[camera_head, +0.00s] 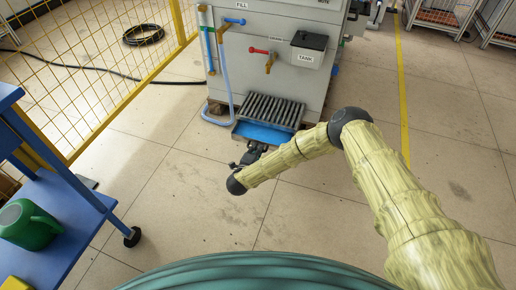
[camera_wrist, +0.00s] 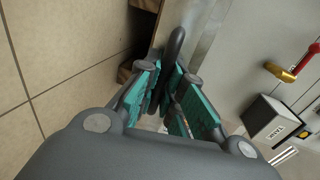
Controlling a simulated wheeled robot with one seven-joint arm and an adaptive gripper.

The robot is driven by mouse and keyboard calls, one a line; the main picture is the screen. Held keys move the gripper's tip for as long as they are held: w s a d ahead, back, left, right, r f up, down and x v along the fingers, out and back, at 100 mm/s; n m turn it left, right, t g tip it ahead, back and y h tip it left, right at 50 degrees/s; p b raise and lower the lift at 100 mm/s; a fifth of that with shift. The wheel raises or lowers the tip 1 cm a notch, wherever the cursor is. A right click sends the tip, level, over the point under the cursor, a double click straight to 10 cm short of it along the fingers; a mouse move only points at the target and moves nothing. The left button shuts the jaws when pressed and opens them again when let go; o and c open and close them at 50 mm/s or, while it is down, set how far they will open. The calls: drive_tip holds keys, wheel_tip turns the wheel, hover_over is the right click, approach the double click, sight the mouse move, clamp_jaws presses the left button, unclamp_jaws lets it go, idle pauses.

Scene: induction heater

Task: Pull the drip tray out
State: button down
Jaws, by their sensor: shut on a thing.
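The drip tray (camera_head: 262,133) is a shallow tray, blue inside, low at the front of the grey machine. Its front part shows ahead of a dark slatted grate (camera_head: 272,110). Whether the blue is liquid or the tray's floor I cannot tell. My gripper (camera_head: 257,150) is at the tray's front edge, low over the floor. In the wrist view its teal-padded fingers (camera_wrist: 170,75) are closed around a dark curved handle (camera_wrist: 176,42). The part of the handle between the pads is hidden.
The machine (camera_head: 275,50) carries a red-handled tap (camera_head: 262,51), a blue valve (camera_head: 234,21) and a TANK box (camera_head: 308,50). A clear hose (camera_head: 227,85) hangs left of the tray. A blue cart (camera_head: 60,215) stands at left, by a yellow fence (camera_head: 90,70). The floor before the tray is open.

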drive_tip(key=v, duration=0.2)
drive_tip(key=f+p+v, duration=0.1)
drive_tip(key=v, duration=0.1)
drive_tip(key=shift+s+d+p, duration=0.15)
drive_tip(key=shift+s+p, duration=0.15)
drive_tip(key=shift+s, duration=0.1)
drive_tip(key=c, duration=1.8)
unclamp_jaws()
drive_tip(key=shift+a+r, duration=0.1)
drive_tip(key=shift+a, duration=0.1)
drive_tip(key=v, duration=1.2)
